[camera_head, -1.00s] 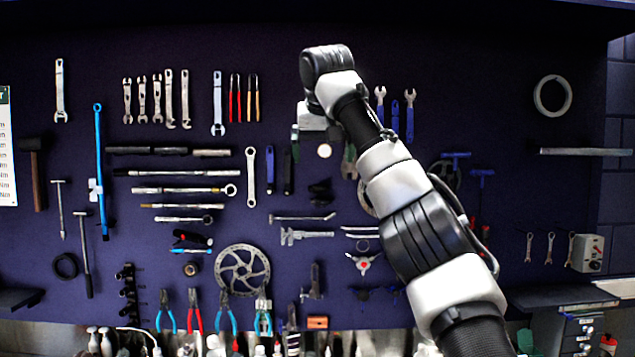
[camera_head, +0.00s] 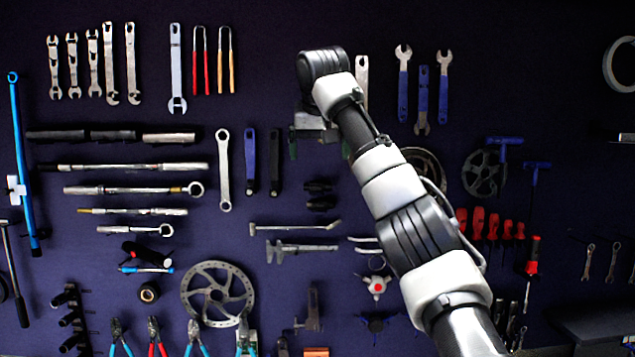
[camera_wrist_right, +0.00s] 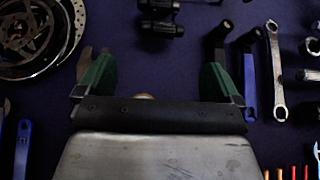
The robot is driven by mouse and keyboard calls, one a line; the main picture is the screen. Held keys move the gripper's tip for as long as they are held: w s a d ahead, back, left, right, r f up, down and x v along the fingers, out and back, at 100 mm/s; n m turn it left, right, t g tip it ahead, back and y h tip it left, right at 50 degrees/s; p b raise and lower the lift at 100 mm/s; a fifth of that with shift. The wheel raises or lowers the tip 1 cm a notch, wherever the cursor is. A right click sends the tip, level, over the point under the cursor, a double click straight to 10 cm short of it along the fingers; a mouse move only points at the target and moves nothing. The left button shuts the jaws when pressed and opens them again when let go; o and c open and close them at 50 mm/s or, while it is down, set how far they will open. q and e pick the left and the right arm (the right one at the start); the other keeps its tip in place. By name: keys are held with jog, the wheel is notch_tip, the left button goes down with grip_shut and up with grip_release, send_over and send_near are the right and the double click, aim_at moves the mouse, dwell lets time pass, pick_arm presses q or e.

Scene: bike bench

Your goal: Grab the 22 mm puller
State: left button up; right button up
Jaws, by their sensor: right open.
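My right gripper (camera_head: 318,145) reaches up to the dark tool wall. In the right wrist view its two green fingers (camera_wrist_right: 155,85) are spread apart, with nothing clasped between them. A small round tan piece (camera_wrist_right: 143,97) shows between the fingers, mostly hidden by the gripper's dark front edge. It may be the 22 mm puller, but I cannot tell for certain. In the head view the gripper covers that spot. My left gripper is in neither view.
Two slim tools, one blue-handled (camera_head: 250,160) and one black (camera_head: 274,160), hang left of the gripper. Two small black parts (camera_head: 319,195) hang just below. Chainrings (camera_wrist_right: 40,35) show in the wrist view.

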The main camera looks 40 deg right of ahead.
aim_at(318, 182)
jog(key=p+x, duration=0.3)
jog(key=x, duration=0.4)
jog(key=shift+w+d+f, duration=0.1)
jog(key=shift+w+f, duration=0.05)
jog(key=shift+f, duration=0.15)
jog(key=shift+w+d+f, duration=0.1)
jog(key=shift+w+f, duration=0.05)
jog(key=shift+f, duration=0.05)
jog(key=shift+a+r, duration=0.1)
jog(key=shift+a, duration=0.1)
jog(key=c, duration=0.5)
jog(key=shift+d, duration=0.1)
jog(key=c, duration=0.5)
jog(key=shift+c, duration=0.2)
